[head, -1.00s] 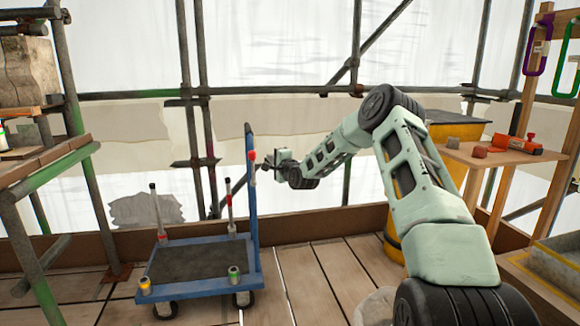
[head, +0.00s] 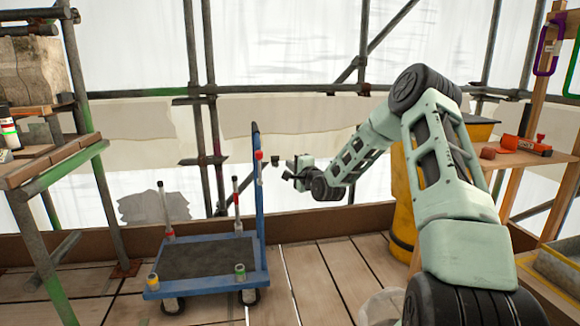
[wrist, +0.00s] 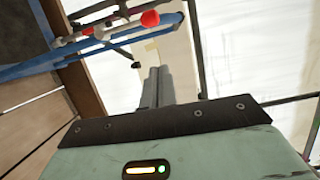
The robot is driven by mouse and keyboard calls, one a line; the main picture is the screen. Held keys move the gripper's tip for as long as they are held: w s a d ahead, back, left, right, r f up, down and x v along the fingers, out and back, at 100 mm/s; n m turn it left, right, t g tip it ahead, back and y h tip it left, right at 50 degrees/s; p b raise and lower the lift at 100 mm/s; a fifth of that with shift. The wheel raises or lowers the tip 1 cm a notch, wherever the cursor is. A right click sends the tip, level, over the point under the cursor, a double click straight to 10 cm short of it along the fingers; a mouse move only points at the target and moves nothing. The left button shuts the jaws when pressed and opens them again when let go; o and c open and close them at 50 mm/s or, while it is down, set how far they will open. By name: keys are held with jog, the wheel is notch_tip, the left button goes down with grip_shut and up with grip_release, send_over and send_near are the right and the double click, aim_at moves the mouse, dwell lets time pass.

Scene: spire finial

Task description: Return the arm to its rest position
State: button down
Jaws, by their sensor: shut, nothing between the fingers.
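My gripper (head: 290,177) hangs in the air at the end of my pale green arm, just right of the upright blue handle of a trolley in the head view. In the wrist view its two dark fingers (wrist: 157,85) lie together, shut with nothing between them. The arm is bent, with its elbow raised at right and its forearm reaching down to the left.
A blue trolley (head: 258,190) with a dark deck stands on the planks left of the gripper. Its handle also shows in the wrist view (wrist: 100,57). A yellow drum (head: 403,205) stands behind the arm. A wooden shelf (head: 520,158) with red items is at right. Scaffold poles surround the deck.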

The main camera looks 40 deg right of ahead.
jog(key=a+f+n+g+y, duration=0.1)
jog(key=a+n+g+y, duration=0.65)
jog(key=a, duration=1.65)
jog(key=s+a+f+n+g, duration=0.1)
jog(key=s+a+n+g, duration=0.4)
jog(key=s+a+n, duration=1.15)
jog(key=s+a+r+n+g+h+p, duration=0.1)
jog(key=s+a+n+g, duration=0.2)
jog(key=s, duration=1.1)
jog(key=s+a+r+n+g+h, duration=0.15)
jog(key=s+a, duration=0.35)
jog(key=s, duration=0.9)
notch_tip(320, 180, up, 24)
jog(key=p, duration=2.4)
jog(key=shift+w+d+f+g, duration=0.15)
jog(key=shift+w+f+g, duration=0.1)
jog(key=shift+w+g, duration=0.05)
